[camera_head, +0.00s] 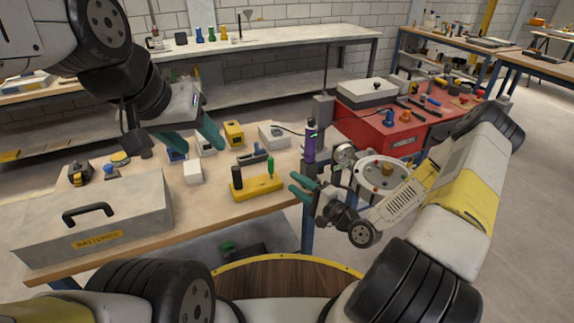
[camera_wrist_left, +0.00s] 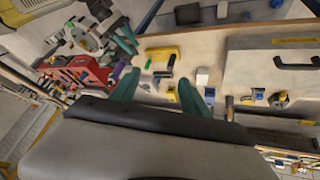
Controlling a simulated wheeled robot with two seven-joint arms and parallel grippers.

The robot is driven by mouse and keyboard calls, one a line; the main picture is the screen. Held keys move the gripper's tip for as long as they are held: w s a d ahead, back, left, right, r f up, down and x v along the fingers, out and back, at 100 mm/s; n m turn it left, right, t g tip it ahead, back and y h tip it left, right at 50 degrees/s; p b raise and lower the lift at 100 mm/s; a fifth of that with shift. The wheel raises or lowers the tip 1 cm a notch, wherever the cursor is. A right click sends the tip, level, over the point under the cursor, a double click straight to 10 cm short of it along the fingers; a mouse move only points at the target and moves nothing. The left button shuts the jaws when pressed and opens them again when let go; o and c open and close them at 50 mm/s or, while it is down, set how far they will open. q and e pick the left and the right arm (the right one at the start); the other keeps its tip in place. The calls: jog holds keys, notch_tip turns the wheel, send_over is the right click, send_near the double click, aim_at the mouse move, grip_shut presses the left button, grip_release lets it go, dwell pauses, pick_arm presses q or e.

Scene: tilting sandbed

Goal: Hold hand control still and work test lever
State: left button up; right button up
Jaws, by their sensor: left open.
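A purple and black upright handheld device (camera_head: 310,142), possibly the hand control, stands at the bench's right end by a grey post. A yellow block (camera_head: 258,188) with a black knob and a green upright lever (camera_head: 270,166) lies on the bench; I cannot tell if this is the test lever. The yellow block also shows in the left wrist view (camera_wrist_left: 161,52). My left gripper (camera_head: 190,140) is open and empty above the bench's back left; its parted teal fingers show in the left wrist view (camera_wrist_left: 158,92). My right gripper (camera_head: 304,187) is just below the purple device; its finger gap is unclear.
A grey battery case (camera_head: 135,200) fills the bench's front left. Small yellow, white and blue items (camera_head: 234,134) stand behind. A round gauge (camera_head: 345,154) and disc fixture (camera_head: 383,172) are close to my right arm. A red tool cabinet (camera_head: 375,135) stands beyond.

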pick_arm(q)
jog(key=w+f+m+g, duration=0.2)
jog(key=w+m, duration=0.2)
jog(key=w, duration=0.4)
jog(key=m+g+y, duration=0.2)
jog(key=m+g, duration=0.2)
jog(key=m, duration=0.7)
send_over(236, 176)
jog(key=w, duration=0.1)
notch_tip(236, 176, down, 18)
jog(key=shift+w+a+f, duration=0.1)
jog(key=shift+a+f, duration=0.05)
jog(key=shift+f, duration=0.1)
jog(key=shift+w+f, duration=0.1)
jog(key=shift+f, duration=4.2)
